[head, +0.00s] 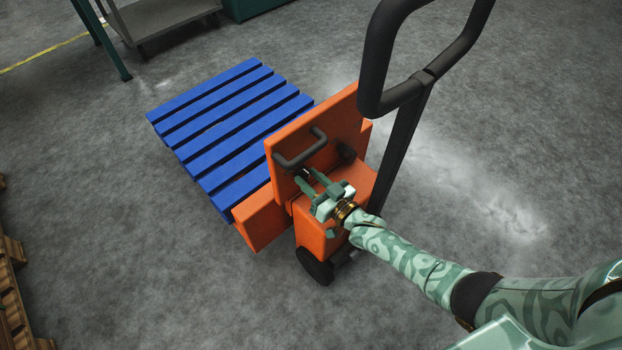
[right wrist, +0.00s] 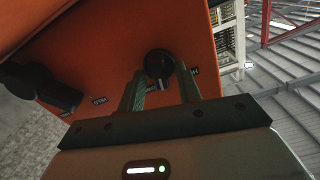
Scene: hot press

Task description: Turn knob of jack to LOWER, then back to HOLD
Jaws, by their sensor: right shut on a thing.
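The orange jack (head: 257,215) stands on the floor with its upright orange panel facing me. My right gripper (head: 312,182) reaches the panel from the right. In the right wrist view its fingers (right wrist: 160,85) are on both sides of the knob, shut on it. In the head view the knob is mostly hidden by the fingers. My left gripper is not in view.
A dark bent handle (head: 301,150) sticks out of the panel above my right gripper. A tall dark push handle (head: 400,95) rises at the right. A blue slatted pallet (head: 225,125) lies behind the panel. A grey cart (head: 165,18) stands at the back.

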